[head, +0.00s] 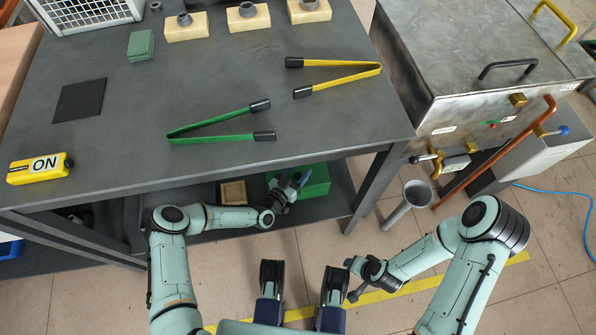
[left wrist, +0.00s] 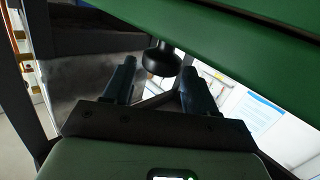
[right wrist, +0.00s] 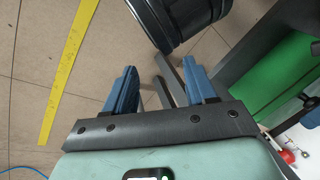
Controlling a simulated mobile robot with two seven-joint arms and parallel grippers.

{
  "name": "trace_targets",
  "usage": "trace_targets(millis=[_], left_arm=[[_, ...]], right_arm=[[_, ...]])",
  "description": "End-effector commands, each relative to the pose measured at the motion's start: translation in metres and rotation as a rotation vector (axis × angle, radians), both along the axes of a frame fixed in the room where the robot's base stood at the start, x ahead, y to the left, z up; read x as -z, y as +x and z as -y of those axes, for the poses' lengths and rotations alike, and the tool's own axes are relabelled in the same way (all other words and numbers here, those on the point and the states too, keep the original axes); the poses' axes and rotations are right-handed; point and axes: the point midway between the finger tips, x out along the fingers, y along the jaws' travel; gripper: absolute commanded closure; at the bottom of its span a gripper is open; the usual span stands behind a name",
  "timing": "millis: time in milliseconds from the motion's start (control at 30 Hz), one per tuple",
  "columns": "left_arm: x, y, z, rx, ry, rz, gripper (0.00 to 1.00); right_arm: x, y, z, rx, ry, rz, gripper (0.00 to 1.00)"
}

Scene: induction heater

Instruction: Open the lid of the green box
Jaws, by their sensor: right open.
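The green box (head: 318,182) sits on the lower shelf, partly hidden by the table top and my left gripper. My left gripper (head: 295,182) is at the box's left side. In the left wrist view the box's green surface (left wrist: 250,50) fills the upper right, and a black knob (left wrist: 160,58) shows between the open fingers (left wrist: 158,75). I cannot tell whether they touch it, or how the lid stands. My right gripper (head: 352,282) is open and empty, low in front of the table; its fingers (right wrist: 162,88) show apart in the right wrist view.
The table top (head: 215,85) overhangs the shelf, and a table leg (head: 375,185) stands right of the box. A small wooden box (head: 233,192) lies left of it on the shelf. Green tongs (head: 220,125) and yellow tongs (head: 335,75) lie above. A grey tube (head: 405,205) stands right.

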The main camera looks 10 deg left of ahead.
Motion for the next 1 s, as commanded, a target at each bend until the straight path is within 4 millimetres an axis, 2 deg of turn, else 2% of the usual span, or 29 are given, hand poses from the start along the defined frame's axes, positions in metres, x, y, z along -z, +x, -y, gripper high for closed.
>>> trace_targets(millis=[267,367,467,800,1000], left_arm=[[0.001,-0.002,-0.001,0.000,0.001,-0.002,0.44],[0.000,-0.008,-0.004,0.001,0.002,-0.004,0.44],[-0.003,-0.022,-0.012,-0.001,0.001,-0.004,0.44],[-0.010,-0.089,-0.046,0.000,0.001,-0.003,0.44],[-0.011,-0.113,-0.058,0.000,0.000,-0.002,0.44]], right_arm=[[-0.001,0.000,0.000,0.000,0.000,0.000,0.44],[-0.003,-0.003,-0.001,-0.003,0.004,-0.006,0.44],[-0.008,-0.009,-0.005,-0.010,0.012,-0.024,0.44],[-0.025,-0.032,-0.016,-0.035,0.041,-0.085,0.44],[-0.030,-0.039,-0.019,-0.043,0.050,-0.102,0.44]])
